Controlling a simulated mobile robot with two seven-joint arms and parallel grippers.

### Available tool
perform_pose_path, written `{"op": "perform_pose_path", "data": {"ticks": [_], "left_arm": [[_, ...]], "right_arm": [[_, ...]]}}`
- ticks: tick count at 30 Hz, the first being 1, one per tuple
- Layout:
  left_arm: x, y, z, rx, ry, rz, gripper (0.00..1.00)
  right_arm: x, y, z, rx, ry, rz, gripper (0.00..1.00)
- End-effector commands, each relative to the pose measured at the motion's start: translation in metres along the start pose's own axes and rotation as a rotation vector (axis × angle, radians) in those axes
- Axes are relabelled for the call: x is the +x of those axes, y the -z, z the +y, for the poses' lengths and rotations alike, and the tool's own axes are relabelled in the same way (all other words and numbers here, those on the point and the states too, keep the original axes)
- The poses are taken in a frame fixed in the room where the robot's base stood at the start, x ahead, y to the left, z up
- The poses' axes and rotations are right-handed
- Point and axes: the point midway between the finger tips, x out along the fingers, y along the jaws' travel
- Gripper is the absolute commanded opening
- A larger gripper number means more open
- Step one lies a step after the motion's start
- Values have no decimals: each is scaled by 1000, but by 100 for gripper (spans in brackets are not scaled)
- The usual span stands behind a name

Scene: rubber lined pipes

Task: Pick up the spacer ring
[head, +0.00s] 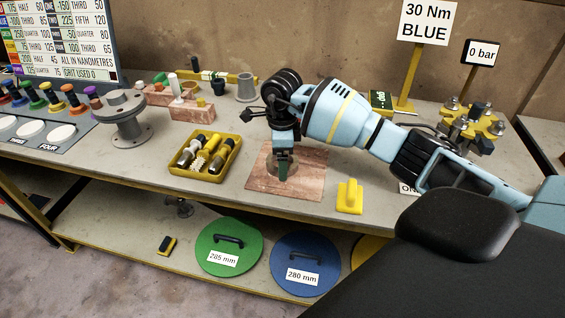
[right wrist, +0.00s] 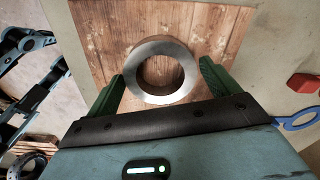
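The spacer ring (right wrist: 160,45) is a flat silvery metal ring lying on a reddish-brown wooden board (right wrist: 98,35). In the head view the board (head: 311,172) lies near the front of the bench, and the ring is mostly hidden behind my gripper. My right gripper (right wrist: 161,70) is open, with one green finger on each side of the ring. I cannot tell whether the fingers touch it. In the head view my right gripper (head: 283,166) points down at the board. My left gripper is not in view.
A yellow tray of tools (head: 206,170) stands left of the board. A yellow block with a handle (head: 349,197) stands to the right. A grey flanged stand (head: 124,115) is further left. A green disc (head: 229,262) and a blue disc (head: 308,257) rest on the lower shelf.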

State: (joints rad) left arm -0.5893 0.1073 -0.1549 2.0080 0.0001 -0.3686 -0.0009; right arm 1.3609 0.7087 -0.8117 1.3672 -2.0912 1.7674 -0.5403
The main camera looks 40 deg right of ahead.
Motion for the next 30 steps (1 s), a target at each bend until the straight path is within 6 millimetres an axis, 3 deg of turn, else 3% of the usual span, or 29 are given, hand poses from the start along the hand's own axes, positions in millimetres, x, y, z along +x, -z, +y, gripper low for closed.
{"op": "perform_pose_path", "data": {"ticks": [1,12,23,30], "left_arm": [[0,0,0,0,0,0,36],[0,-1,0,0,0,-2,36],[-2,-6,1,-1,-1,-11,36],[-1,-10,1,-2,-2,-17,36]], "right_arm": [[0,0,0,0,0,0,81],[-1,0,0,1,1,-1,35],[-6,0,-1,1,2,-1,35],[-32,0,-1,1,4,-3,35]]}}
